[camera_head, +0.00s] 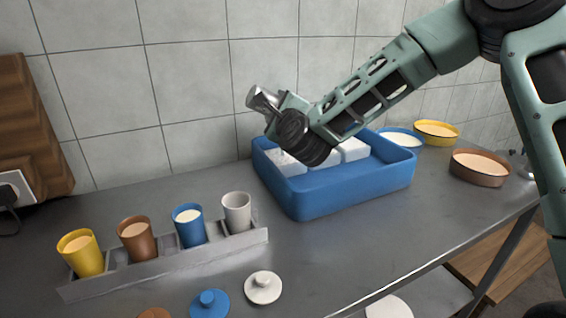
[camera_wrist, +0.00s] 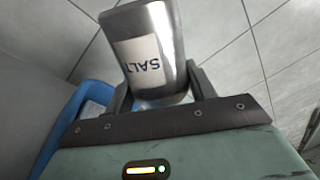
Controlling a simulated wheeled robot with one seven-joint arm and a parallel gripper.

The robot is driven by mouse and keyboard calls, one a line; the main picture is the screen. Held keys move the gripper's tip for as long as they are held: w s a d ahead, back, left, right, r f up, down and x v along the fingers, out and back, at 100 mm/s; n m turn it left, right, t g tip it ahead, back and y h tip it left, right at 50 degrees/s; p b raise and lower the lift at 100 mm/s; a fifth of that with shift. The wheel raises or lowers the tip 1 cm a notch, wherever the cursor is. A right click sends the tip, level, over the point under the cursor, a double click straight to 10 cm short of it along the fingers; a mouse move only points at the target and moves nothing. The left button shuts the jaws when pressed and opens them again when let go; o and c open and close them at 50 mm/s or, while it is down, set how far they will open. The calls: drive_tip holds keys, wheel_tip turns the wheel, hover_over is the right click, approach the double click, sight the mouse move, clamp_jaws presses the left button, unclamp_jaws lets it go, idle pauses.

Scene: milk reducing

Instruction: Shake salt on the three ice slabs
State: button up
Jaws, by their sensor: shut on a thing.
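My gripper (camera_wrist: 158,100) is shut on a silver salt shaker (camera_wrist: 150,45) with a white SALT label, which fills the middle of the wrist view. In the head view the shaker (camera_head: 262,99) is tilted, held in the air above the left end of the blue tub. White ice slabs sit in the tub: one at the left (camera_head: 286,164), one in the middle (camera_head: 325,157) partly hidden by my wrist, and one at the right (camera_head: 353,149). The left slab shows faint grey specks on top; I cannot tell whether they are salt.
The blue tub (camera_head: 345,200) stands near the tiled wall. A grey rack (camera_head: 165,268) holds yellow, brown, blue and white cups at the left. Lids (camera_head: 263,287) lie in front. Blue, yellow and brown bowls (camera_head: 480,167) stand at the right. The table between rack and tub is clear.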

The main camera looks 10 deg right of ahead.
wheel_tip(320, 180, up, 2)
wheel_tip(320, 180, down, 4)
drive_tip(key=b, duration=0.3)
drive_tip(key=shift+r, duration=0.2)
drive_tip(key=shift+d, duration=0.15)
drive_tip(key=w+d, duration=0.2)
drive_tip(key=d, duration=0.8)
drive_tip(key=shift+d, duration=0.2)
idle(1.3)
drive_tip(key=n+b, duration=0.1)
drive_tip(key=n, duration=0.3)
drive_tip(key=r+n, duration=0.1)
drive_tip(key=n, duration=0.3)
drive_tip(key=shift+r+n+b, duration=0.1)
drive_tip(key=shift+n+b, duration=0.2)
drive_tip(key=shift+b, duration=0.1)
